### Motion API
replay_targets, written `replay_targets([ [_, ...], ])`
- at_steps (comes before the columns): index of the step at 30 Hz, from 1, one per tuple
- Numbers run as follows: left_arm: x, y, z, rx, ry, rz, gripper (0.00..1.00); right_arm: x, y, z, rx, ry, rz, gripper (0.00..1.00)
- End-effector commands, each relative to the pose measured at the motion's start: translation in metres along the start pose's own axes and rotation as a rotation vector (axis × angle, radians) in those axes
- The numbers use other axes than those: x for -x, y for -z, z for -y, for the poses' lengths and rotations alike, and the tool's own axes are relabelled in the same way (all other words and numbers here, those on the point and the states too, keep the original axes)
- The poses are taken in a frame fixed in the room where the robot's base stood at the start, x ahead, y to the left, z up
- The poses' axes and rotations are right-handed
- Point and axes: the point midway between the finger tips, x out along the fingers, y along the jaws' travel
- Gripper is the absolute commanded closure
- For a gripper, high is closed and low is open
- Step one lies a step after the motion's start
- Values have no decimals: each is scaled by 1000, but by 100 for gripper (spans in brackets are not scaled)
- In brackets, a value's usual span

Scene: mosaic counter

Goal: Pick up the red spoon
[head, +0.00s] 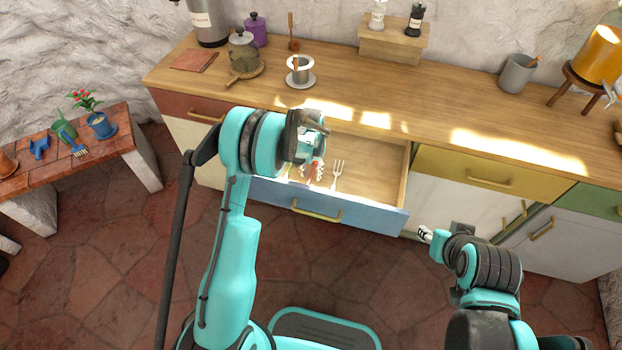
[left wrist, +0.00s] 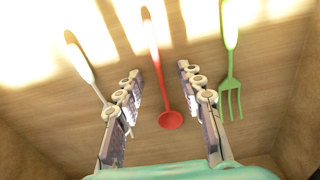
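The red spoon (left wrist: 168,118) lies in the open drawer, its bowl toward the bottom and its handle toward the top of the left wrist view. My left gripper (left wrist: 160,72) is open above it, with one finger on each side of the spoon; I see no contact. In the head view my left gripper (head: 311,172) points down into the drawer and mostly hides the spoon. My right gripper (head: 425,234) is held in front of the counter, away from the drawer; its finger opening is too small to read.
A green fork (left wrist: 232,70) lies right of the spoon, and a pale-handled utensil (left wrist: 80,58) lies left, partly behind a finger. The drawer (head: 385,206) has a blue front and walls around the utensils. The counter top (head: 460,110) overhangs behind it.

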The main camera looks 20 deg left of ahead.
Motion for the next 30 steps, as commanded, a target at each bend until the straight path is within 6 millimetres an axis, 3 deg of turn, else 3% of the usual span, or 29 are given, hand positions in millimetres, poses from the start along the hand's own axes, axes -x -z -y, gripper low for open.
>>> replay_targets([
  [6, -1, 0, 0, 0, 0, 0, 62, 0, 0, 0, 0, 0, 0, 60],
  [11, -1, 0, 0, 0, 0, 0, 100, 0, 0, 0, 0, 0, 0, 60],
  [23, 1, 0, 0, 1, 0, 0, 100, 1, 1, 0, 0, 0, 0, 60],
  [30, 25, 0, 0, 1, 0, 0, 100, 11, 8, 0, 0, 0, 0, 60],
])
